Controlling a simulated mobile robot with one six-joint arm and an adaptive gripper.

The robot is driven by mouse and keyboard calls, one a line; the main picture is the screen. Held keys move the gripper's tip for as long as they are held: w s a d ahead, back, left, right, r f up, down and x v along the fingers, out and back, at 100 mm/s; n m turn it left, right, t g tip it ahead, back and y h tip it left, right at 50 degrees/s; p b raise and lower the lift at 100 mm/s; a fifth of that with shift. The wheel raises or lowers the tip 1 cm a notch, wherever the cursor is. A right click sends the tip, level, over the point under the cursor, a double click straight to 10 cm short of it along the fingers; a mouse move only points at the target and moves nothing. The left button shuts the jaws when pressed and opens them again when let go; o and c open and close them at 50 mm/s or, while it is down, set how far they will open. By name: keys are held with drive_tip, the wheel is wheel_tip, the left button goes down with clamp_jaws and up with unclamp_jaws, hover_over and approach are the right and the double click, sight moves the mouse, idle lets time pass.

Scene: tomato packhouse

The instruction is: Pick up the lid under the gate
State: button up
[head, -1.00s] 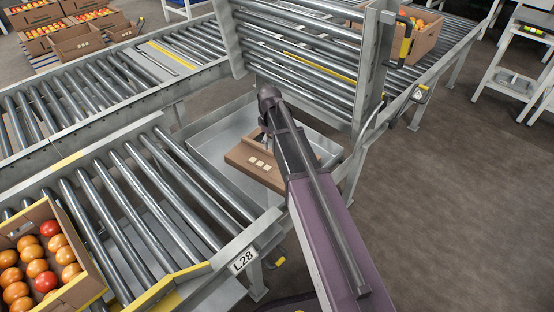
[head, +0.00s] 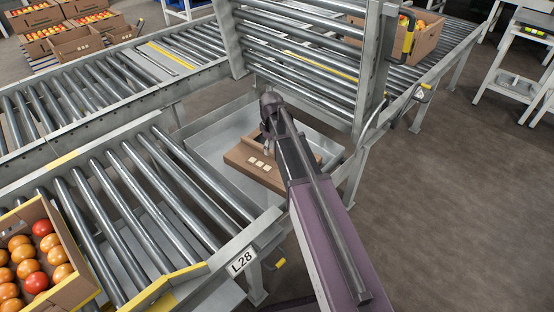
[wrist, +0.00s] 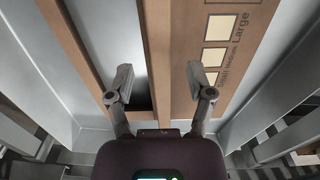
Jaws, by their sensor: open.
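The lid (head: 262,177) is brown cardboard with a row of pale squares. It lies in a grey metal tray (head: 215,135) below the raised roller gate (head: 300,50). In the wrist view the lid (wrist: 225,75) shows its squares and the printed word "Large". My gripper (wrist: 159,75) is open above it, and one finger shows on each side of a narrow cardboard edge. Whether the fingers touch the cardboard I cannot tell. In the head view my arm hides part of the lid and most of the gripper.
Roller conveyors run in front of the tray (head: 150,200) and behind it (head: 75,105). A tomato crate (head: 75,292) sits at the lower left. Another crate (head: 423,45) stands beyond the gate. Metal tray walls surround the lid closely.

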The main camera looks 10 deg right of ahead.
sight(273, 157)
drive_tip(key=shift+f+b, duration=1.05)
drive_tip(key=shift+f, duration=0.3)
clamp_jaws()
